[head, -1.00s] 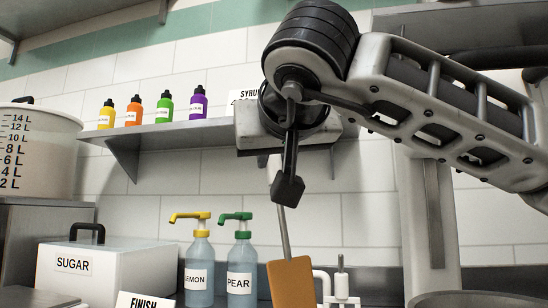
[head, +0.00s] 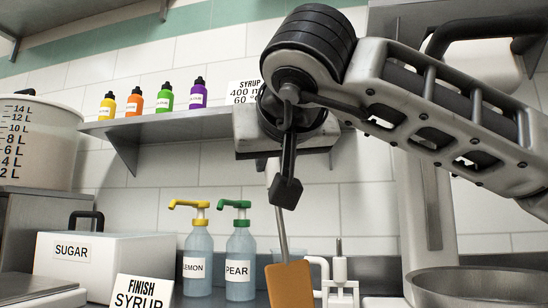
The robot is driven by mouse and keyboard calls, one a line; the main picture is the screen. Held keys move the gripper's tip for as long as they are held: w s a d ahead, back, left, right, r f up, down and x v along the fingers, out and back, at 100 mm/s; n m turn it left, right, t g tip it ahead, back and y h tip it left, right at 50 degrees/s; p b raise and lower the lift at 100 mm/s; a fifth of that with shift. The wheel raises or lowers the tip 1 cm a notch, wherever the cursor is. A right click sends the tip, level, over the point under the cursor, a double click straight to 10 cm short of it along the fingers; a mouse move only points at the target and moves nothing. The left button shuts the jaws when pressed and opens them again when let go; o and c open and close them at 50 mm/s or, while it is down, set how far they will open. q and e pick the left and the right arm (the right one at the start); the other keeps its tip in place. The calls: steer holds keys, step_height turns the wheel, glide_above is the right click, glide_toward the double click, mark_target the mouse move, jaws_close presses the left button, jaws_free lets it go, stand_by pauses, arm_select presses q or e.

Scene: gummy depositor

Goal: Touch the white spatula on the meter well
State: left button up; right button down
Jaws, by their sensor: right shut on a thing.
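My right gripper (head: 286,185) hangs at the upper middle of the head view, its dark finger pointing down. It is shut on a tool with a thin metal shaft and a flat orange-brown end (head: 290,285), which hangs down to the bottom edge. The grip point is partly hidden behind the finger. I see no clearly white spatula; the held tool's end looks orange-brown. A white fixture with an upright post (head: 339,278) stands just right of the tool's end, and I cannot tell whether they touch. I cannot make out the meter well for certain. My left gripper is out of view.
Lemon (head: 197,262) and pear (head: 240,262) pump bottles stand left of the tool. A sugar box (head: 125,258), a finish syrup sign (head: 142,291) and a large measuring bucket (head: 45,145) are further left. A metal bowl (head: 475,290) is at lower right. A shelf (head: 150,130) holds small bottles.

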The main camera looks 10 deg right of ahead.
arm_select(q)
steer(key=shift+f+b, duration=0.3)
arm_select(e)
steer(key=shift+f, duration=0.4)
